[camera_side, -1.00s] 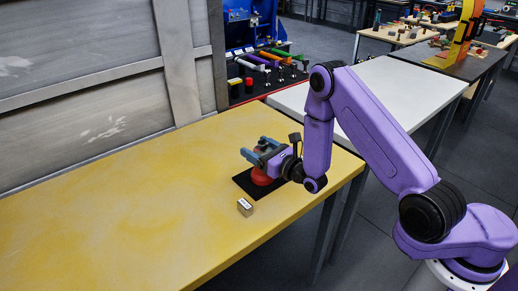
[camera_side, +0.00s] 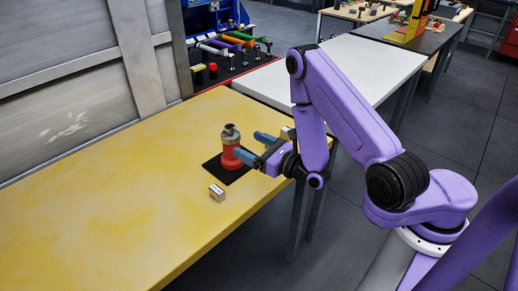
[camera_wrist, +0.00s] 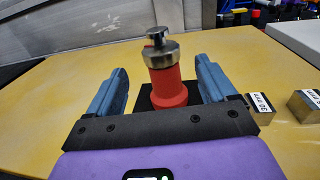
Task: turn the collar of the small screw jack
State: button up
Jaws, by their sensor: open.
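The small screw jack (camera_side: 231,157) stands upright on a black mat (camera_side: 213,168) on the yellow table. It has a red body and a metal collar (camera_wrist: 160,54) with a smaller metal head on top. My gripper (camera_side: 253,145) is open, with blue fingers, just to the right of the jack in the side view. In the wrist view the red body (camera_wrist: 168,86) shows ahead, between the two fingers in the picture. The collar stands above the fingertips there. The fingers appear apart from the jack and hold nothing.
A small labelled metal block (camera_side: 217,191) lies in front of the mat. The wrist view shows it (camera_wrist: 262,108) and a second block (camera_wrist: 306,106) at the right. The yellow table (camera_side: 110,200) is clear to the left. A metal-panelled wall (camera_side: 60,80) stands behind.

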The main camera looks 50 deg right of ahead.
jog(key=shift+s+d, duration=0.15)
jog(key=shift+s, duration=0.95)
jog(key=n+g+y, duration=0.9)
jog(key=n+y, duration=0.2)
jog(key=y, duration=0.3)
send_near(225, 135)
jog(key=x, duration=1)
jog(key=shift+w+f, duration=0.15)
jog(key=shift+f, duration=0.15)
jog(key=shift+h, duration=0.3)
jog(key=c, duration=1)
